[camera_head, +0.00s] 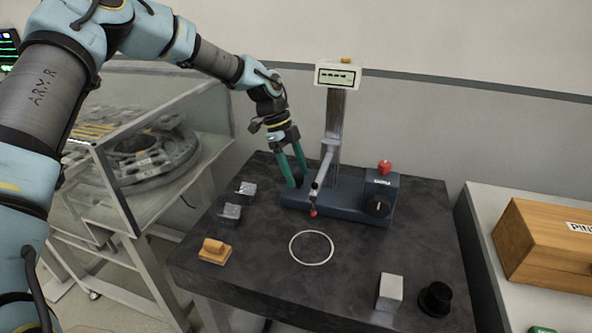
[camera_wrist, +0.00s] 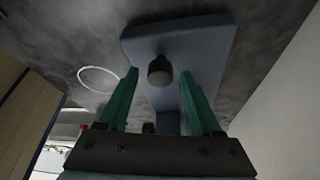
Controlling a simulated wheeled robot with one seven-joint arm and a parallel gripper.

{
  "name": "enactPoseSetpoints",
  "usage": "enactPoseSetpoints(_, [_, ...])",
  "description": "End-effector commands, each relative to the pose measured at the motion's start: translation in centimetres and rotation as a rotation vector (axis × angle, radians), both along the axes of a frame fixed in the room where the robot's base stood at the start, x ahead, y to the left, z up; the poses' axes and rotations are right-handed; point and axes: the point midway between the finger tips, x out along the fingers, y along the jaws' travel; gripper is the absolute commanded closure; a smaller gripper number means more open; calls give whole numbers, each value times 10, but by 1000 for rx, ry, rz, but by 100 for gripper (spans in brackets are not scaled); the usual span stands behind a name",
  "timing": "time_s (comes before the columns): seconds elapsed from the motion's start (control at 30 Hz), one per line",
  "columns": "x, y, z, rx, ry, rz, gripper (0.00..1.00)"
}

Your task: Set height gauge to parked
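The height gauge stands at the back of the dark table, with a blue base (camera_head: 340,206), an upright grey column (camera_head: 334,125) and a display head (camera_head: 338,75) with a small yellow top piece. Its probe arm ends in a red tip (camera_head: 313,212) low over the table. My gripper (camera_head: 298,182) points down at the base's left end. In the wrist view its green fingers (camera_wrist: 160,74) are apart, with a dark rounded knob (camera_wrist: 160,66) between them; contact is unclear.
A white ring (camera_head: 311,231) marks the table front. A wooden box (camera_head: 545,245) sits on the right bench.

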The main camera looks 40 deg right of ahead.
Motion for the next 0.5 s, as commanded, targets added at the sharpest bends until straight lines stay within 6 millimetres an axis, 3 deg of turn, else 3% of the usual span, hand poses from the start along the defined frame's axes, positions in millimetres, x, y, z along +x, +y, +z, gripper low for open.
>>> enactPoseSetpoints(0.07, [0, 0, 0, 0, 0, 0, 44])
enactPoseSetpoints(0.5, [0, 0, 0, 0, 0, 0, 93])
